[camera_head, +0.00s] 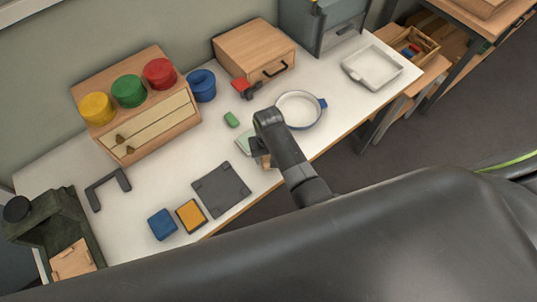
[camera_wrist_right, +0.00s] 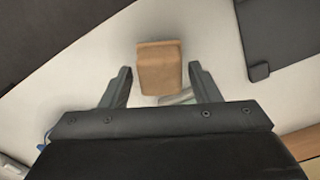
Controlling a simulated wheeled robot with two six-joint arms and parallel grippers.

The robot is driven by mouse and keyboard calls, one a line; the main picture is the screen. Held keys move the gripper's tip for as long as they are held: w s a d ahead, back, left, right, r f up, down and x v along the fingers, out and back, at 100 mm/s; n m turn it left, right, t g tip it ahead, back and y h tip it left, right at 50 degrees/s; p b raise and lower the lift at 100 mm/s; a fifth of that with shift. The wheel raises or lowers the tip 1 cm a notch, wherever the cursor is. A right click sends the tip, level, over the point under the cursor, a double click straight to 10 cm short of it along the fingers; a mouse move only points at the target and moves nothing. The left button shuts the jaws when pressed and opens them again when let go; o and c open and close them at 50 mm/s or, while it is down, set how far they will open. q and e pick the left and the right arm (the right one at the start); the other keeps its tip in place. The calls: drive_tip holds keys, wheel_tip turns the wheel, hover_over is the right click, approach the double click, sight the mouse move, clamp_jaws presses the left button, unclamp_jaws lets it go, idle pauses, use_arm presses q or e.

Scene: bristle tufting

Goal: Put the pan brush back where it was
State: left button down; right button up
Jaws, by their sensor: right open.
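A brown wooden block, which looks like the pan brush (camera_wrist_right: 159,66), stands between the two fingers of my right gripper (camera_wrist_right: 160,80) in the right wrist view. The fingers are apart, with a gap on each side of the block. A pale grey strip (camera_wrist_right: 178,97) shows just below it; I cannot tell whether it is bristles. In the head view my right gripper (camera_head: 259,150) is over the table near its front edge, and it hides most of the brush (camera_head: 264,161). My left gripper is not in view.
A white pan with blue handles (camera_head: 299,109) stands right of the gripper. A pale green piece (camera_head: 245,142) lies beside it, partly hidden. A dark grey mat (camera_head: 221,190), orange block (camera_head: 190,216) and blue block (camera_head: 162,224) lie to the left. A small green block (camera_head: 231,120) lies behind.

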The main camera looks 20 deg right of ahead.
sight(268, 156)
wheel_tip(268, 156, up, 6)
drive_tip(key=p, duration=0.4)
drive_tip(key=shift+r, duration=2.8)
